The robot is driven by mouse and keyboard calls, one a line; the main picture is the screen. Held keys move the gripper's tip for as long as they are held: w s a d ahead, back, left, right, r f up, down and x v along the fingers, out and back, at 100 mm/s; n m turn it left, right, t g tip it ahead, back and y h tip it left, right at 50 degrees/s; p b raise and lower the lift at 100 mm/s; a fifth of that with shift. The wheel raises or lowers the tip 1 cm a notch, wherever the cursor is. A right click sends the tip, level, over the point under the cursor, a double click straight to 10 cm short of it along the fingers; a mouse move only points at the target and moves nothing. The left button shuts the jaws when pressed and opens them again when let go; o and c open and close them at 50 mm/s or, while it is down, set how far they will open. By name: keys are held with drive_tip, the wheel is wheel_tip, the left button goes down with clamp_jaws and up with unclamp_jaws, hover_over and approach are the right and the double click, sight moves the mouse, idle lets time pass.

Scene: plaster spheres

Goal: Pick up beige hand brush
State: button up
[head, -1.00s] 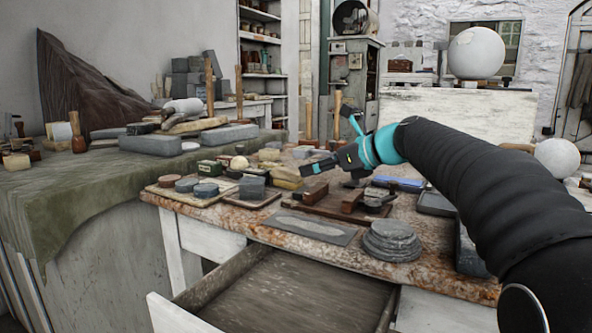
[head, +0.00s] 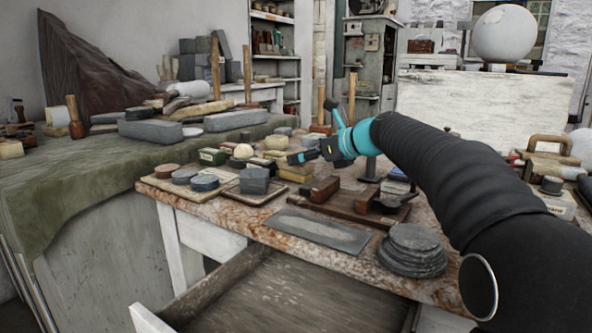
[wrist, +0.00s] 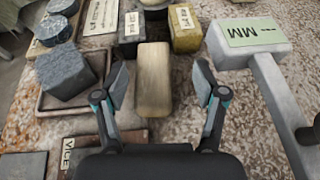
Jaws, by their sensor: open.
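The beige hand brush (wrist: 153,80) looks like a plain oblong block with rounded edges, lying on the speckled tabletop. In the wrist view it lies between the two fingers, its long side running away from me. My gripper (wrist: 160,88) is open and empty, one finger on each side of the brush, with space visible on both sides. In the head view my gripper (head: 300,157) is over the brush (head: 296,173), partly covering it. I cannot tell the exact height of the fingertips above the table.
A grey block (wrist: 66,71) on a small tray lies left of the brush. A dark labelled box (wrist: 129,32) and a yellow labelled block (wrist: 185,28) lie just beyond it. A mallet (wrist: 250,45) lies close on the right. The vice board (head: 345,203) is nearer me.

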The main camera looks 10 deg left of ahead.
drive_tip(key=shift+s+x, duration=0.2)
drive_tip(key=shift+x, duration=1.15)
drive_tip(key=shift+s+x, duration=0.15)
drive_tip(key=shift+x, duration=1.25)
drive_tip(key=shift+a, duration=0.1)
drive_tip(key=shift+s, duration=0.1)
drive_tip(key=shift+c, duration=0.3)
drive_tip(key=c, duration=1.2)
